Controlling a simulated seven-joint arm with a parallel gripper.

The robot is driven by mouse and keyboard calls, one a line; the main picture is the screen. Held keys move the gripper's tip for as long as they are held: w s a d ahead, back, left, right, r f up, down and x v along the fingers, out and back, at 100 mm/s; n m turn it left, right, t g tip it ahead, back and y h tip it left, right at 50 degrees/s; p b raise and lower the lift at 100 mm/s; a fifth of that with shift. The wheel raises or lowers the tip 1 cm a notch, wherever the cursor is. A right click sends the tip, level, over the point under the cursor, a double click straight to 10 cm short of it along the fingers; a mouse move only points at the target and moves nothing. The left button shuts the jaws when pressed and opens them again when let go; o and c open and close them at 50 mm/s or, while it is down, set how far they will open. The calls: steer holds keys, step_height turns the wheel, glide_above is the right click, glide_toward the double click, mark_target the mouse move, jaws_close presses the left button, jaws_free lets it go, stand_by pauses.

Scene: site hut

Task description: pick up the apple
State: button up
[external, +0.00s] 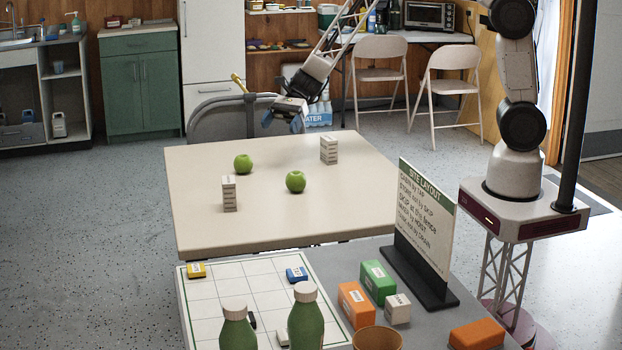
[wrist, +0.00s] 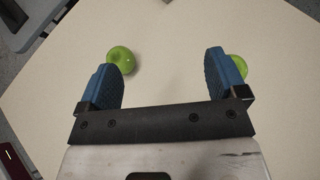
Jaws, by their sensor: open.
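Two green apples stand apart on the beige table. One apple (external: 243,163) is left of the middle, and the other apple (external: 295,181) is nearer the camera and further right. My gripper (external: 283,122) is open and empty above the table's far side, apart from both apples. In the wrist view, one apple (wrist: 121,60) shows just past the tip of the left blue finger. The other apple (wrist: 239,66) is partly hidden behind the right finger. Bare tabletop shows between the fingers of my gripper (wrist: 166,65).
A small white block stack (external: 229,194) stands at the table's left front, and another stack (external: 329,150) at the far right. The beige table (external: 350,205) is otherwise clear. In front, a grey surface holds a sign (external: 424,215), green bottles (external: 306,320) and boxes.

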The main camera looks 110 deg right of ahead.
mark_target(247, 159)
steer(key=w+d+f+m+t, duration=0.1)
steer(key=d+f+m, duration=0.1)
steer(key=d+f, duration=0.1)
steer(key=w+d+f+m+t+h, duration=0.1)
steer(key=d+f+m, duration=0.1)
steer(key=d+f, duration=0.1)
steer(key=w+d+f+m+t, duration=0.1)
steer(key=d+f+m, duration=0.1)
steer(key=d+f, duration=0.1)
steer(key=shift+w+d+f+h, duration=0.1)
steer(key=shift+d+f+h, duration=0.3)
steer(key=shift+d, duration=0.05)
steer(key=shift+x, duration=1.3)
steer(key=shift+x, duration=2.6)
steer(key=shift+w+r, duration=0.1)
steer(key=shift+r, duration=0.05)
steer(key=c, duration=1.1)
steer(key=shift+r, duration=0.15)
